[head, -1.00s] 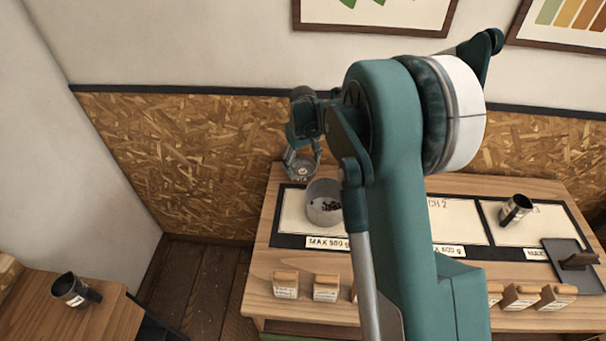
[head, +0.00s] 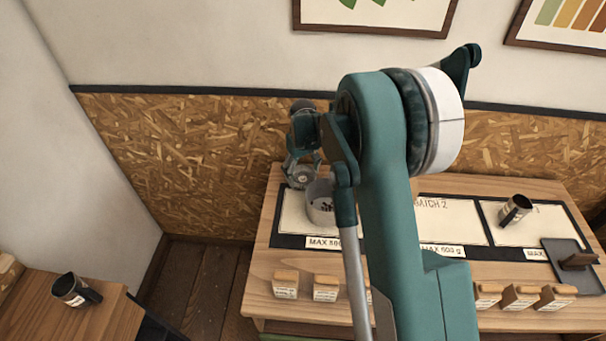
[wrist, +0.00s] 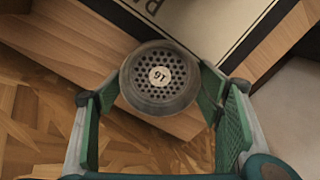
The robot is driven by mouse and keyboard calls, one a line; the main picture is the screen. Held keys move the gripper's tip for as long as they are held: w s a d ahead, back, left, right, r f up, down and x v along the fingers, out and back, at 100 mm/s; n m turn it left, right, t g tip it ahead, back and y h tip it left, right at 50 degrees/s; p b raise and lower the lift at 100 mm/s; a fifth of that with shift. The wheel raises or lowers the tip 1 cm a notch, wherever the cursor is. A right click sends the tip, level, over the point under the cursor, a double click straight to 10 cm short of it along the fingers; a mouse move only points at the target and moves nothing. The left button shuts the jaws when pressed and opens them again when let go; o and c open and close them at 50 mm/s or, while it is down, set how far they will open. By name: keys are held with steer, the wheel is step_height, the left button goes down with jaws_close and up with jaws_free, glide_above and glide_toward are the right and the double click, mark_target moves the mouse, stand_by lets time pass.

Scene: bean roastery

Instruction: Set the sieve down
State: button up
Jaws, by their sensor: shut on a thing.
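The sieve (wrist: 158,98) is a round grey metal disc with many holes and a label that reads 16. It sits between the green finger pads of my gripper (wrist: 150,88), which is shut on it. In the head view my gripper (head: 302,176) is above the back left corner of the table (head: 265,236), with the sieve (head: 301,181) low between its fingers. I cannot tell how far the sieve is above the surface.
A dark mug (head: 514,207) stands on the right panel. A black tray (head: 567,285) is at the right. Several small boxes (head: 326,290) line the front. Another mug (head: 72,288) is on the left table.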

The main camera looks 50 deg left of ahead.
mark_target(303, 179)
steer(key=shift+f, duration=0.15)
steer(key=o, duration=0.9)
steer(key=shift+r, duration=0.2)
step_height(303, 179, up, 12)
stand_by(0.4)
stand_by(0.5)
stand_by(0.3)
